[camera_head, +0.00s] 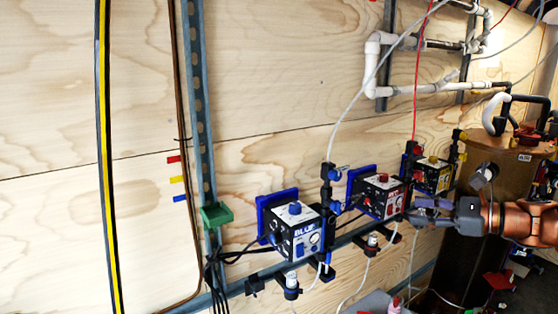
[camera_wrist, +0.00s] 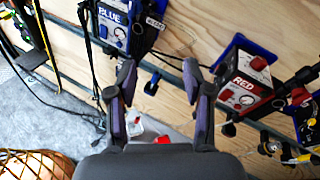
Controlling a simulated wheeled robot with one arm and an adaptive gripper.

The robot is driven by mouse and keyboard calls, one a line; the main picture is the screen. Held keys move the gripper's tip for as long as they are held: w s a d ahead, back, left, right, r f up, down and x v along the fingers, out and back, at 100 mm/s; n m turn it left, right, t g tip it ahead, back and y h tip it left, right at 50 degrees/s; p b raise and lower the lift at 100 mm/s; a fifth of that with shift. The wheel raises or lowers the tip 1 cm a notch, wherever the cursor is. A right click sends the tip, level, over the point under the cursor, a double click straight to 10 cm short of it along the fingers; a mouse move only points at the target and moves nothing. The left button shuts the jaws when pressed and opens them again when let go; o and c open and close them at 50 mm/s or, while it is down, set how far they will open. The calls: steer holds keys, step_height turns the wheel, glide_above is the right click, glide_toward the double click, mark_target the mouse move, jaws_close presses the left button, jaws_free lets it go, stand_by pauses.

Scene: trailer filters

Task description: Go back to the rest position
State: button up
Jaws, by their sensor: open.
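My gripper (camera_head: 429,207) is at the right in the head view, in front of the red and yellow units. In the wrist view my gripper (camera_wrist: 165,98) has its two dark fingers apart, with nothing between them. The box labelled BLUE (camera_head: 296,236) is mounted on the rail at lower middle; it also shows at the top of the wrist view (camera_wrist: 113,30). The box labelled RED (camera_head: 381,198) is to its right, and in the wrist view it is right of the fingers (camera_wrist: 240,92). A yellow-marked box (camera_head: 433,177) stands farther right, close to my gripper.
White pipes (camera_head: 372,65) and thin hoses run along the upper right wall. A green holder (camera_head: 216,216) sits on the metal upright at left. A brown cabinet (camera_head: 497,150) stands at the right. The plywood wall (camera_head: 270,90) at upper left is mostly bare.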

steer(key=s+a+f+n+g+h, duration=0.1)
steer(key=s+a+f+n+g, duration=0.25)
steer(key=s+a+n, duration=0.55)
steer(key=s+a+f+n+g+h, duration=0.25)
steer(key=s+a+g, duration=0.3)
steer(key=a, duration=0.75)
steer(key=s+f+n+g+h, duration=0.2)
steer(key=s+f+n+h, duration=0.35)
steer(key=s, duration=0.65)
steer(key=s+d+f+n+h, duration=0.3)
steer(key=s+d+f+n, duration=0.2)
steer(key=s, duration=0.5)
steer(key=shift+s+d+f, duration=0.25)
steer(key=shift+d+f, duration=0.3)
steer(key=shift+d, duration=0.05)
